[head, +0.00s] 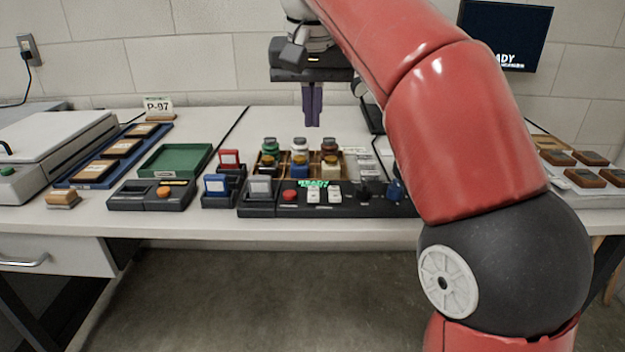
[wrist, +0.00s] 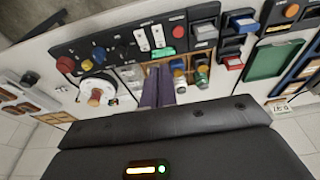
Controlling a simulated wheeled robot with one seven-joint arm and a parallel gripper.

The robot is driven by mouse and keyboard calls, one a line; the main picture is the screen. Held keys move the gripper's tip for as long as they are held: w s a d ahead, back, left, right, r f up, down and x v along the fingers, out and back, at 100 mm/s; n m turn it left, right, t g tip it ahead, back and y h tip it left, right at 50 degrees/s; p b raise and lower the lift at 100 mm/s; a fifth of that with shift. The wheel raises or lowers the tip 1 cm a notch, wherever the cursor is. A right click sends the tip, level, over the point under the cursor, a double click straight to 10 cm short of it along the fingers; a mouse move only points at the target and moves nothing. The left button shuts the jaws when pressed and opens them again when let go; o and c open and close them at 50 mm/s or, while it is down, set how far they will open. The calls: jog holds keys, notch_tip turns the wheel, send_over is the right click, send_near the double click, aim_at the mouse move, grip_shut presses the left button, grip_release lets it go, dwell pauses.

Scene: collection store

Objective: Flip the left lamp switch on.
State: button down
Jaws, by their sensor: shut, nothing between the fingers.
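The dark control panel (head: 275,212) lies along the front of the table. Two white switches sit side by side on it, right of a red button (head: 289,195). The left switch (head: 313,196) is next to the right switch (head: 334,194). In the wrist view, turned around, the left switch (wrist: 158,37) is nearer the red button and the right switch (wrist: 142,39) is farther from it. I cannot tell which way either is set. My gripper (head: 313,122) is shut and empty, pointing down above the table behind the panel; its purple fingers also show in the wrist view (wrist: 158,80).
Behind the panel stands a wooden tray (head: 344,170) of several jars. A green tray (head: 176,160), a blue stamp (head: 216,186) and a red stamp (head: 230,160) are to the left. Dark knobs (head: 371,188) are to the right. My arm hides part of the table.

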jog(key=b, duration=0.5)
send_near(312, 196)
jog(key=x, duration=0.2)
jog(key=w+x, duration=0.1)
jog(key=x, duration=0.2)
jog(key=shift+d, duration=0.1)
jog(key=shift+f, duration=0.65)
jog(key=shift+s, duration=0.1)
jog(key=f+b, duration=0.1)
jog(key=b, duration=0.1)
jog(key=f+t+b, duration=0.1)
jog(key=b, duration=0.1)
jog(key=shift+s+t, duration=0.3)
jog(key=shift+s, duration=0.05)
jog(key=shift+r+p, duration=0.5)
jog(key=shift+p, duration=0.05)
jog(key=shift+w, duration=0.1)
jog(key=shift+w+r+p, duration=0.35)
jog(key=shift+w+p, duration=0.15)
jog(key=shift+p, duration=0.3)
jog(key=shift+w, duration=0.25)
